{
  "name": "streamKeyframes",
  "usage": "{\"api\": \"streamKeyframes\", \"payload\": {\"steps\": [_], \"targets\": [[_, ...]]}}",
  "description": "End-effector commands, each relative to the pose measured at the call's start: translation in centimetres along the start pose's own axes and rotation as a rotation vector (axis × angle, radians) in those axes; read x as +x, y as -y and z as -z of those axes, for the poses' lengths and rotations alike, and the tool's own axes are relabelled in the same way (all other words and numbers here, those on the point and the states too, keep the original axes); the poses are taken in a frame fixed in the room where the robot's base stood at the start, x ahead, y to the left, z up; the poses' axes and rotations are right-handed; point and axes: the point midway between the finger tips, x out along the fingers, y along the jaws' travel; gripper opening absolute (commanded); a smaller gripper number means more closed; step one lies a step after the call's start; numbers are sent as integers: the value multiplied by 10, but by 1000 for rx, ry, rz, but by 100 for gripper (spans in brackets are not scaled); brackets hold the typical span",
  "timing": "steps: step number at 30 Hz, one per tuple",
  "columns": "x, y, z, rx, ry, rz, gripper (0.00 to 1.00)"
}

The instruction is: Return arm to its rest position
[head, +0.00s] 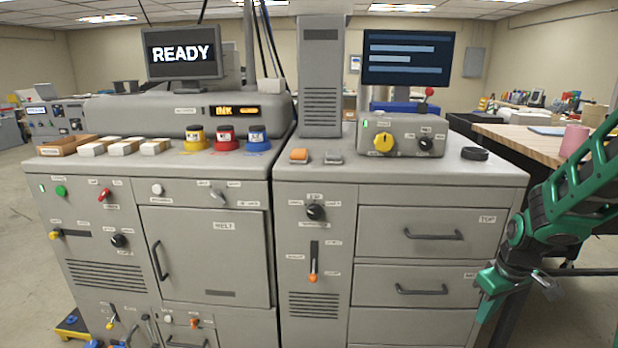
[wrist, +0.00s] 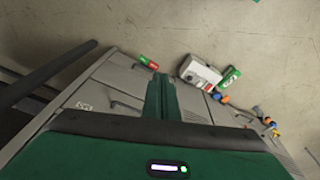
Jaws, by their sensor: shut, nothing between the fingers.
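My green arm (head: 570,205) reaches in from the right edge of the head view. It hangs bent beside the right end of the grey machine cabinet (head: 400,180). Its lower green part is in front of the drawer side, and I cannot tell whether it touches. In the wrist view, my gripper (wrist: 160,85) points out over the floor with its two green fingers together. Nothing shows between them. The cabinet's grey front with handles (wrist: 122,104) is beside and below the fingers in that view.
A wooden-topped bench (head: 530,140) stands behind my arm at the right. A black ring (head: 474,154) lies on the cabinet top. On the floor in the wrist view are a white box (wrist: 199,72), a green item (wrist: 229,78) and a red-green cylinder (wrist: 148,62).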

Motion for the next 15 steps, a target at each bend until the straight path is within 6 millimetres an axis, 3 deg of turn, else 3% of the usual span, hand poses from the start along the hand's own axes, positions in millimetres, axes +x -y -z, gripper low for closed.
{"api": "streamKeyframes", "payload": {"steps": [1, 6, 15], "targets": [[-18, 1, -12, 48, 6, -7, 0], [-62, 10, -59, 222, 49, -18, 0], [-124, 39, -147, 544, 117, -28, 0]]}}
